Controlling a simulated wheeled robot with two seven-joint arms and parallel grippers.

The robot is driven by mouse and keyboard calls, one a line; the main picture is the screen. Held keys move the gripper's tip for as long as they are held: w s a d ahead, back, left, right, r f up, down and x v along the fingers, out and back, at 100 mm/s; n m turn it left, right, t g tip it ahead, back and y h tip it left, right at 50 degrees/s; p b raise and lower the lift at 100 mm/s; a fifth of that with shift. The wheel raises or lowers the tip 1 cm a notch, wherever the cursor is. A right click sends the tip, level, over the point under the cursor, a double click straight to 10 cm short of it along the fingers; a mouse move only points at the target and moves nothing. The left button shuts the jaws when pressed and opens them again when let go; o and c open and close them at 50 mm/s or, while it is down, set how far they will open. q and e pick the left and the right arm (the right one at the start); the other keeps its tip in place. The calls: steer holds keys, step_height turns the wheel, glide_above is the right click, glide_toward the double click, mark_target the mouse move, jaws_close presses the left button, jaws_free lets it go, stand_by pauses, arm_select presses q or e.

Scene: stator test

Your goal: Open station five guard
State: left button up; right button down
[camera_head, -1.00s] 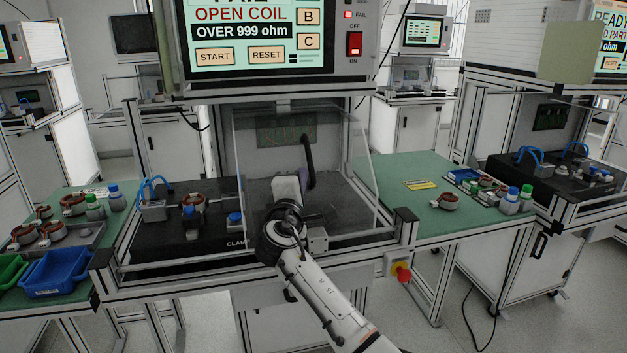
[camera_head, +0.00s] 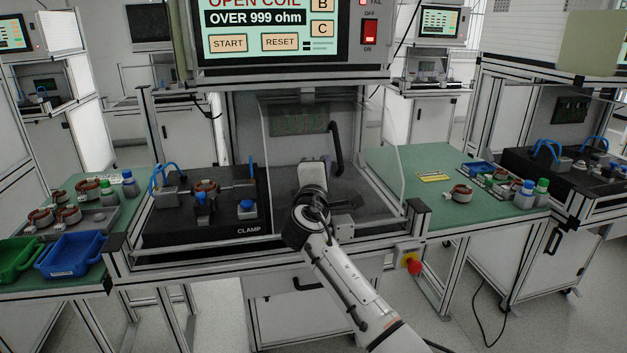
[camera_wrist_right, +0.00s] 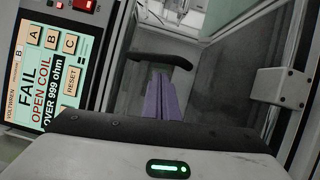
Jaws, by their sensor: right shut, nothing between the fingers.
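The station's guard is a clear sliding panel (camera_head: 376,165) with a black bar handle (camera_head: 336,147), in front of the station's right half. Its left edge stands near the middle of the opening, and the left half with the clamp fixture is uncovered. My right gripper (camera_head: 313,178) is in front of the panel, just left of the handle; its fingers are hidden in the head view. In the right wrist view its purple fingers (camera_wrist_right: 161,95) are together and empty, with tips close to the handle (camera_wrist_right: 160,59). I cannot tell whether they touch. My left gripper is not in view.
The black clamp fixture (camera_head: 215,222) holds a copper-wound stator (camera_head: 205,188) and a blue knob (camera_head: 247,207). The tester screen (camera_head: 270,35) hangs above. Green side tables carry stators, bottles and blue and green bins (camera_head: 72,254). A red stop button (camera_head: 413,264) is at front right.

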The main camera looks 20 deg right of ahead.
steer(key=s+a+b, duration=0.1)
steer(key=s+a, duration=0.6)
steer(key=s, duration=0.1)
steer(key=s+a+f+m+g+y, duration=0.15)
steer(key=s+f, duration=0.35)
steer(key=f, duration=0.6)
steer(key=s+f+m+g+y, duration=0.1)
steer(key=s+f+y, duration=0.3)
steer(key=f, duration=0.6)
steer(key=s+f+m+g+y, duration=0.15)
steer(key=s+f, duration=0.35)
steer(key=f, duration=0.6)
steer(key=s+f+m+g+y, duration=0.1)
steer(key=s+f, duration=0.4)
steer(key=s, duration=0.7)
steer(key=s+f+m+g+y, duration=0.2)
steer(key=s+f+m, duration=0.4)
steer(key=s, duration=0.6)
steer(key=shift+s+a+f+m+g+y, duration=0.15)
steer(key=shift+a+f+m+g+y, duration=0.15)
steer(key=shift+a+y, duration=0.25)
